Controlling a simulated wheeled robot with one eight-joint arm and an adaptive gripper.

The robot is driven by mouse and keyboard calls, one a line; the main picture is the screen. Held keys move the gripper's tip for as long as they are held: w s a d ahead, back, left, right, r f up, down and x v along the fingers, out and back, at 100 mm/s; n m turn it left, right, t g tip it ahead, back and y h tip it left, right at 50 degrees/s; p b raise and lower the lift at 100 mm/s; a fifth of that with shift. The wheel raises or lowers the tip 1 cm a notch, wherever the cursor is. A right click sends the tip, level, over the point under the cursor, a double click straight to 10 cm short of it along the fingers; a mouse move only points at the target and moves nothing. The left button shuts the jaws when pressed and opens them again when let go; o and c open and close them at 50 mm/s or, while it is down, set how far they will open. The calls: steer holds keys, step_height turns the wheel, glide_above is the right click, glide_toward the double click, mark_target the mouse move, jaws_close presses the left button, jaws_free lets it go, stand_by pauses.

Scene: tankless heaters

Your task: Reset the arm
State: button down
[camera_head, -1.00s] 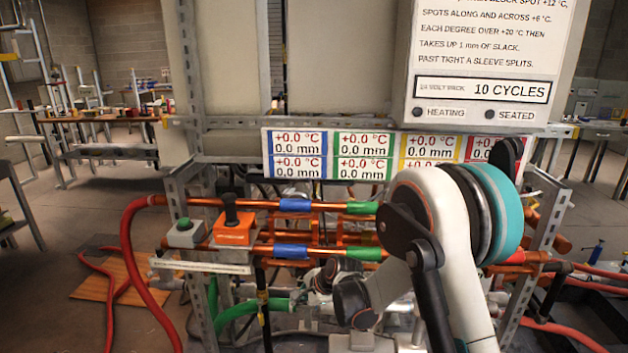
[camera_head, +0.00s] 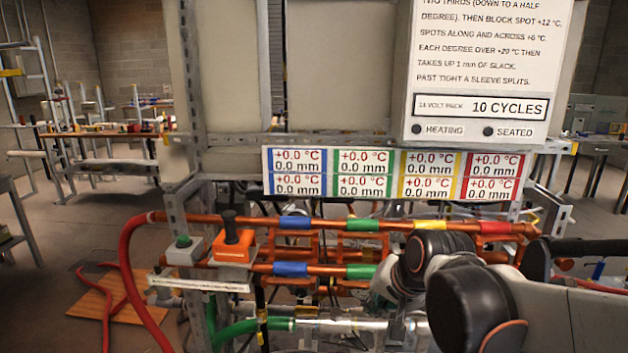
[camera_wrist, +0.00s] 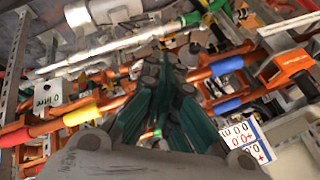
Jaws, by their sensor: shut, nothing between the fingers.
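My arm (camera_head: 462,290) is folded low at the right of the head view, in front of the copper pipes (camera_head: 390,224). My gripper (camera_wrist: 170,68) shows in the wrist view with its dark green fingers together and nothing between them. It points toward the pipework, with copper pipes on both sides of it in the picture. I cannot tell how far the fingertips are from the pipes. In the head view the fingers are hidden or cannot be made out among the arm links.
The pipes carry blue (camera_head: 295,223), green (camera_head: 362,225), yellow (camera_head: 430,225) and red (camera_head: 495,228) bands. A display panel (camera_head: 395,173) hangs above. An orange block with a black knob (camera_head: 233,245) and a red hose (camera_head: 130,270) are at left. A metal frame surrounds the pipes.

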steer(key=s+d+n+h, duration=0.1)
steer(key=s+d+n, duration=0.1)
steer(key=s, duration=0.6)
steer(key=s+d+n+h, duration=0.1)
steer(key=s+d+n, duration=0.2)
steer(key=s, duration=0.6)
steer(key=d, duration=0.2)
steer(key=shift+d+n+t, duration=0.3)
steer(key=c, duration=2.4)
jaws_free()
